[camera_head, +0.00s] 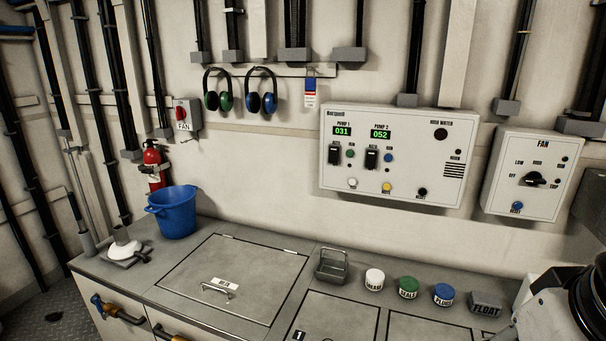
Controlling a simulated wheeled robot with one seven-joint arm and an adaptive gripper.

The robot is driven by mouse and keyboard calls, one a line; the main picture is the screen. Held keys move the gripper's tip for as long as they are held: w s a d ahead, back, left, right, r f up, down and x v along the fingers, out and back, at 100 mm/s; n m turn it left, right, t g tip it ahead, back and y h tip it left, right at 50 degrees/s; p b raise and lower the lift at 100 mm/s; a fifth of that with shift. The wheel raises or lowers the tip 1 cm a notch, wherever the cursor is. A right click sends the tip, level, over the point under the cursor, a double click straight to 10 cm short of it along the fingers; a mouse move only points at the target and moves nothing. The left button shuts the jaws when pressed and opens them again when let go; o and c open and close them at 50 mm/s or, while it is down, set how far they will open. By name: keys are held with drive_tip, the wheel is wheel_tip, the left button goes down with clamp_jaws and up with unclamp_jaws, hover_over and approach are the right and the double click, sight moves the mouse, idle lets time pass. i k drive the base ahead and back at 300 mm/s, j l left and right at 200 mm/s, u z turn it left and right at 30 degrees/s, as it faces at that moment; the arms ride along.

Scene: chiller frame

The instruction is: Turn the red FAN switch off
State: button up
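The red FAN switch (181,114) is a red knob on a small grey box (194,117) on the wall at the upper left, above the fire extinguisher. A white label reading FAN sits just below the knob. The knob's exact setting is too small to tell. A separate control box (533,174) marked FAN hangs at the right, with a black rotary knob (533,180). Part of my arm shows at the lower right corner, far from the red switch. My gripper's fingers cannot be made out.
A blue bucket (175,213) stands on the grey counter (150,282) below the switch, beside a red fire extinguisher (154,165). Ear defenders (218,92) hang right of the switch. A pump panel (398,153) is mid-wall.

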sight(181, 112)
drive_tip(key=i+j, duration=0.1)
drive_tip(key=j, duration=0.35)
drive_tip(key=i+j+u, duration=0.1)
drive_tip(key=j, duration=0.35)
drive_tip(key=i+j, duration=0.1)
drive_tip(key=j, duration=0.35)
drive_tip(key=i+j, duration=0.1)
drive_tip(key=j, duration=0.3)
drive_tip(key=i+j+u, duration=0.1)
drive_tip(key=j, duration=0.35)
drive_tip(key=i+j, duration=0.1)
drive_tip(key=j, duration=0.35)
